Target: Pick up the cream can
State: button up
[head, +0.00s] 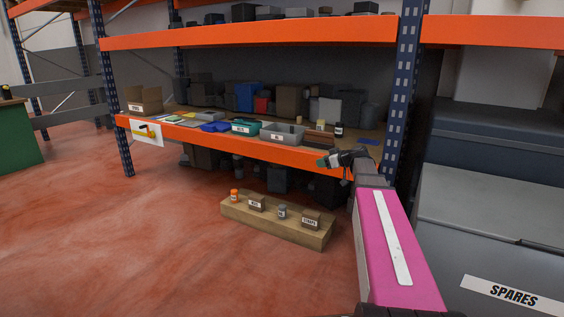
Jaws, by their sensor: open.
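A dark can with a pale label (339,130) stands further right. My gripper (335,167) is open and seems empty, at the orange front beam, in front of and below these things in the picture. Its fingers are small and partly lost against the dark background.
On the shelf are a grey bin (283,139), a teal bin (246,131), a brown slatted thing (320,141) and an open cardboard box (145,106). A blue upright (405,90) stands right. A low wooden plinth (265,229) holds cans and boxes. Left floor is clear.

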aim_at(320, 122)
jog(key=i+j+z, duration=0.25)
jog(key=i+j, duration=0.15)
jog(key=i+j+z, duration=0.3)
jog(key=i+j, duration=0.15)
jog(key=i+j+z, duration=0.1)
jog(key=i, duration=0.3)
jog(key=i+j+z, duration=0.15)
jog(key=i, duration=0.2)
jog(key=i+j+z, duration=0.1)
jog(key=j, duration=0.25)
jog(key=i+j, duration=0.25)
jog(key=j, duration=0.15)
jog(key=i+j+z, duration=0.15)
jog(key=j, duration=0.2)
jog(key=i+j, duration=0.2)
jog(key=j, duration=0.2)
jog(key=z, duration=0.05)
